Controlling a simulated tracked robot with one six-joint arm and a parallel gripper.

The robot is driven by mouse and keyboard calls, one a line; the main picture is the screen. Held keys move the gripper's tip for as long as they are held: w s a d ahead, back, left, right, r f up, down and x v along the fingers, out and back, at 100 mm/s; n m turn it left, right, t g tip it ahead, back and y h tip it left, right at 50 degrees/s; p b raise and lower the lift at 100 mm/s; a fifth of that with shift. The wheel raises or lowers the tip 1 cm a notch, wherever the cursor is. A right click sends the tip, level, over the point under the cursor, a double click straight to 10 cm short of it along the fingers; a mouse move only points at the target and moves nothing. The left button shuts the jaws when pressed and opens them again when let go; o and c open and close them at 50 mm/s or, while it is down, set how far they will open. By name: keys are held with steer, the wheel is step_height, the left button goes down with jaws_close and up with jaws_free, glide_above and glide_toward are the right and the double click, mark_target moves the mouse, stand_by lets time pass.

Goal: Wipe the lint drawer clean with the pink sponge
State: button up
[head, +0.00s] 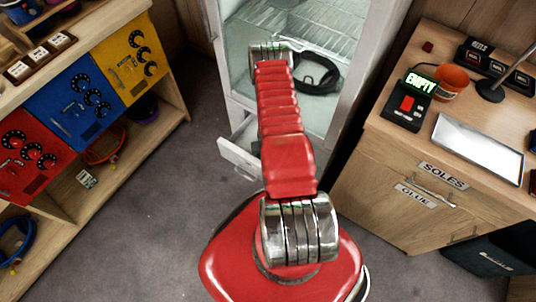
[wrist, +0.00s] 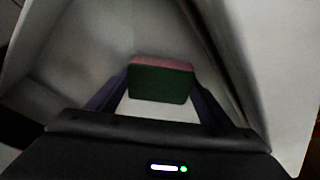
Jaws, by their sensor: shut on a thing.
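The pink sponge (wrist: 161,63) has a pink layer and a dark green layer, and it sits between the fingers of my gripper (wrist: 160,82) in the wrist view. My gripper is shut on it. Pale walls of the lint drawer (wrist: 245,50) rise around the sponge in the wrist view, and the light is dim there. I cannot tell whether the sponge touches the drawer floor. In the head view the white drawer (head: 241,158) stands pulled out low on the white cabinet. My red arm hides my gripper, the sponge and part of the drawer there.
The white cabinet (head: 225,60) has a glass front, with a black coiled cable (head: 322,72) inside. A wooden counter (head: 400,150) on the right bears a display reading EMPTY (head: 410,105) and a metal tray (head: 480,147). Shelving with coloured boxes (head: 80,105) stands left. Grey floor lies clear between.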

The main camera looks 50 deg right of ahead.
steer(key=shift+w+a, duration=0.1)
steer(key=shift+w, duration=0.5)
steer(key=shift+w, duration=0.1)
steer(key=shift+w+a, duration=0.15)
steer(key=shift+w, duration=0.7)
steer(key=shift+w+a, duration=0.1)
steer(key=shift+w, duration=0.75)
steer(key=shift+s+f, duration=0.15)
steer(key=shift+s, duration=0.05)
steer(key=shift+o, duration=0.2)
steer(key=shift+s, duration=1.15)
steer(key=shift+s+d, duration=0.15)
steer(key=shift+s, duration=0.6)
steer(key=shift+s, duration=0.1)
steer(key=shift+s+d+r, duration=0.15)
steer(key=shift+s+d, duration=0.1)
steer(key=shift+s, duration=0.5)
steer(key=shift+s+d+r, duration=0.1)
steer(key=shift+s+d, duration=0.1)
steer(key=shift+s, duration=0.55)
steer(key=shift+c, duration=0.2)
